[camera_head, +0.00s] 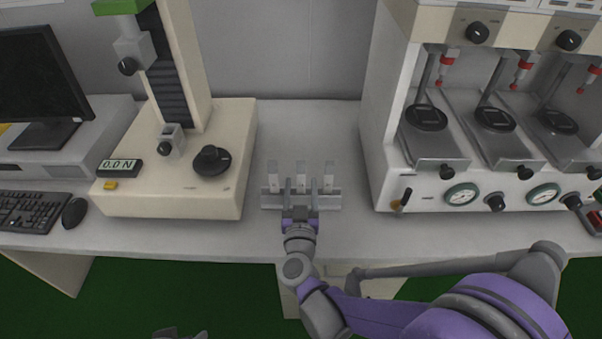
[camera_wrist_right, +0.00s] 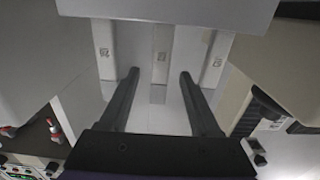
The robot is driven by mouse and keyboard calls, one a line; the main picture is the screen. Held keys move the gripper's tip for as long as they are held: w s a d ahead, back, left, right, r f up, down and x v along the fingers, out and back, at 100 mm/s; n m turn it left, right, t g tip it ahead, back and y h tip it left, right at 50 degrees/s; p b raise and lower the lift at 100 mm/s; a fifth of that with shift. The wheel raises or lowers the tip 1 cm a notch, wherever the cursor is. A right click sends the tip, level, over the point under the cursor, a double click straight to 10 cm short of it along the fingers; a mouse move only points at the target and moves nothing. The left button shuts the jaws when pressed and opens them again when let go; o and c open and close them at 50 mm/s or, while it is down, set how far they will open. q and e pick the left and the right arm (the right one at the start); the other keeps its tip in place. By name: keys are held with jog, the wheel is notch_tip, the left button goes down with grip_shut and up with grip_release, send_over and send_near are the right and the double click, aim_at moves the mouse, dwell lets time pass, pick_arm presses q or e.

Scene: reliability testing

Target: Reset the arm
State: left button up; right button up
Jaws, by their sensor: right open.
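My right arm reaches in from the lower right of the head view. Its gripper (camera_head: 300,200) is at the front of a small grey rack (camera_head: 329,200) holding three pale upright strips (camera_head: 329,175). In the right wrist view my right gripper (camera_wrist_right: 159,75) is open, its two dark fingers apart. The middle strip (camera_wrist_right: 161,50) shows between the fingertips, with another strip on each side; no strip is clamped. Whether a finger touches the rack cannot be told. A grey piece at the bottom edge of the head view may be my left gripper (camera_head: 180,334); its jaws cannot be made out.
A cream testing machine (camera_head: 225,150) with a force display (camera_head: 120,167) stands left of the rack. A cream multi-station unit with gauges (camera_head: 461,195) stands at right. A monitor (camera_head: 40,80), keyboard (camera_head: 35,207) and mouse (camera_head: 75,212) are far left. The white bench (camera_head: 300,120) is clear behind the rack.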

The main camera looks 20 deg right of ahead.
jog(key=shift+v, duration=2.4)
